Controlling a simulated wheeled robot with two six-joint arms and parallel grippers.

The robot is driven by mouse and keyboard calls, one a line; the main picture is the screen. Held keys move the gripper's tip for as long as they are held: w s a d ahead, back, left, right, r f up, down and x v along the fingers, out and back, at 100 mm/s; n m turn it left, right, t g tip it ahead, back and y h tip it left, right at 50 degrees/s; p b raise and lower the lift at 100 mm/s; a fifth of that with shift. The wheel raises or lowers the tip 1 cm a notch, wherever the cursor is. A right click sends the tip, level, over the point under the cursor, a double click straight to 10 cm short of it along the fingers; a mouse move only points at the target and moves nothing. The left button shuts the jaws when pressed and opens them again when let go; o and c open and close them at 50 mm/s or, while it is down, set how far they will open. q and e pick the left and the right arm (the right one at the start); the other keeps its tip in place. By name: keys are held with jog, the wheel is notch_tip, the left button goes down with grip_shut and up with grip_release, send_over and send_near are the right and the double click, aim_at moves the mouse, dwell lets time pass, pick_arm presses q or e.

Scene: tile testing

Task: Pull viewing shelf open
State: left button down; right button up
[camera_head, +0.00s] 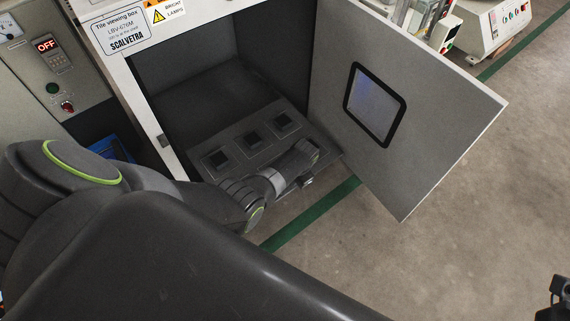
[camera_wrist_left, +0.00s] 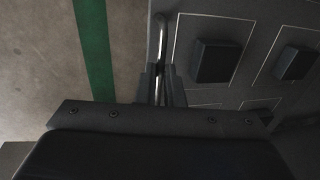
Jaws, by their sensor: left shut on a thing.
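The tile viewing box (camera_head: 170,98) stands open, its grey door (camera_head: 335,110) swung out to the right. Inside is the dark grey viewing shelf (camera_head: 236,133), with several dark square blocks in outlined squares. The shelf also shows in the left wrist view (camera_wrist_left: 232,28). A metal bar handle (camera_wrist_left: 161,38) runs along its front edge. My left gripper (camera_head: 306,181) is at this edge, shut on the handle; its fingers close around the bar in the left wrist view (camera_wrist_left: 161,84). A dark part at the right edge appears to be my right gripper (camera_head: 558,292), mostly cut off.
The door has a dark-framed window (camera_head: 375,104). A control panel (camera_head: 45,50) with an OFF display is at the left. Other equipment (camera_head: 490,25) stands at the top right. The floor (camera_head: 450,230) in front is clear, with a green stripe (camera_head: 312,214) along it.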

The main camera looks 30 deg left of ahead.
pick_arm(q)
jog(key=shift+s+d+p, duration=0.2)
jog(key=shift+s+d, duration=0.05)
jog(key=shift+d, duration=0.35)
jog(key=shift+s+d+p, duration=0.15)
jog(key=shift+s+d, duration=0.05)
jog(key=shift+d, duration=0.4)
jog(key=c, duration=1.5)
grip_release()
jog(key=shift+c, duration=0.2)
